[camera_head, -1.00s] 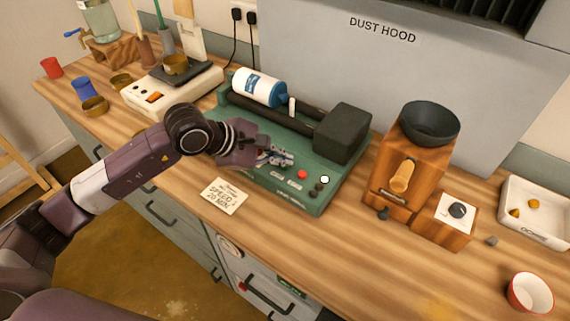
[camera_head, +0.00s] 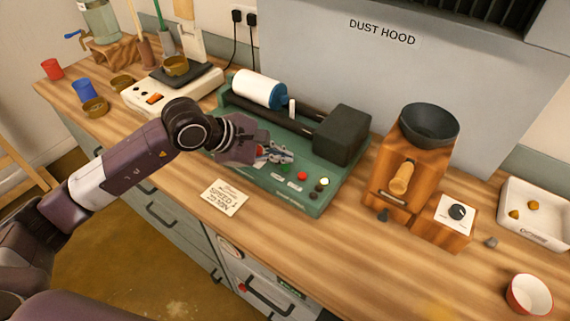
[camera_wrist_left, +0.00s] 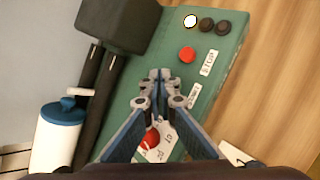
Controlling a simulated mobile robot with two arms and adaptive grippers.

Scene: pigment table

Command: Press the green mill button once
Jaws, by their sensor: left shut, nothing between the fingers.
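The green mill (camera_head: 262,184) stands on the bench, with its control panel toward me. My left gripper (camera_head: 289,156) is shut and empty above the panel. The green button (camera_head: 286,168) shows just below my fingertips, apart from them as far as I can see. In the left wrist view the shut fingertips (camera_wrist_left: 160,76) cover the green button, beside its small white label (camera_wrist_left: 193,97). The red button (camera_head: 302,176) and a lit lamp (camera_head: 324,181) are to the right on the panel. A white jar (camera_head: 257,89) with a blue end lies on the dark rollers. My right gripper is not in view.
A dark motor box (camera_head: 343,133) rises behind the panel. A wooden grinder (camera_head: 405,160) with a black bowl stands to the right. A paper card (camera_head: 224,198) lies in front of the mill. A scale (camera_head: 172,88) stands at the left.

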